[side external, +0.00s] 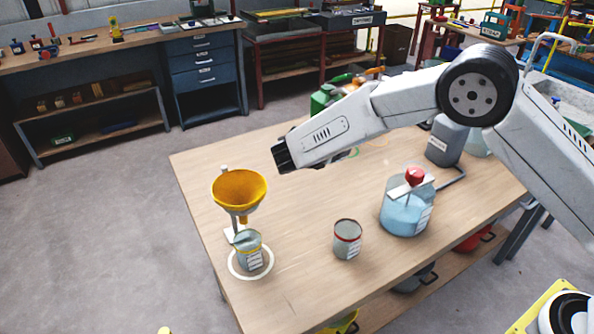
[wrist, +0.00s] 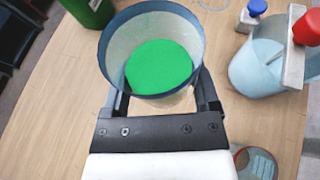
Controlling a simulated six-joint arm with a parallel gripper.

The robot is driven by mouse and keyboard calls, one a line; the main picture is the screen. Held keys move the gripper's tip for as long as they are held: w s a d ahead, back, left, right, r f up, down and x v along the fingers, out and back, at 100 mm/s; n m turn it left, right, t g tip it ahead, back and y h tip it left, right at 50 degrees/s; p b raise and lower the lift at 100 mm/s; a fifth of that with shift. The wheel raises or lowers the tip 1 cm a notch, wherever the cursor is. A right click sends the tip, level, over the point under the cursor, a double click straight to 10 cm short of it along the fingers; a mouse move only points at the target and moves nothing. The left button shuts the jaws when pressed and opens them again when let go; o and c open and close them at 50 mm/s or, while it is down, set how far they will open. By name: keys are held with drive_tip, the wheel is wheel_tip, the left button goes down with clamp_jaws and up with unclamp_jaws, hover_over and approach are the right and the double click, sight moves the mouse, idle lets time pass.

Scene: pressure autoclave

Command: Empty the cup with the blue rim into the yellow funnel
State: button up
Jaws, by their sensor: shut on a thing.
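The cup with the blue rim (wrist: 117,50) is between the fingers of my gripper (wrist: 160,85) in the wrist view. My gripper is shut on it, and green contents (wrist: 158,66) show inside. In the side view my arm hides the fingers and most or all of this cup. The yellow funnel (side external: 240,188) sits on a stand near the table's left edge, to the left of my arm's end. A cup with a yellow rim (side external: 249,254) stands below it inside a white ring. The funnel is not in the wrist view.
A red-rimmed cup (side external: 347,242) stands right of the funnel; it also shows in the wrist view (wrist: 256,163). A clear blue vessel with a red knob (side external: 406,212) stands further right. A grey container (side external: 445,140) and a green container (side external: 323,99) are behind.

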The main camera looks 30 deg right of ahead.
wheel_tip(320, 180, up, 13)
drive_tip(key=s+a+n+t+y, duration=0.4)
drive_tip(key=a+n+t, duration=0.2)
drive_tip(key=a, duration=0.8)
drive_tip(key=s+a+n+t+y, duration=0.2)
drive_tip(key=s+a+n+y, duration=0.65)
drive_tip(key=s+a, duration=0.55)
wheel_tip(320, 180, down, 11)
drive_tip(key=w+a, duration=0.1)
drive_tip(key=shift+m, duration=0.45)
drive_tip(key=shift+w, duration=0.25)
wheel_tip(320, 180, up, 7)
drive_tip(key=w+d+m+g+y, duration=0.1)
drive_tip(key=w+g+y, duration=0.1)
drive_tip(key=g, duration=0.4)
drive_tip(key=shift+w+f+m+g, duration=0.15)
drive_tip(key=shift+w+m+g, duration=0.15)
drive_tip(key=shift+w, duration=0.05)
idle(0.7)
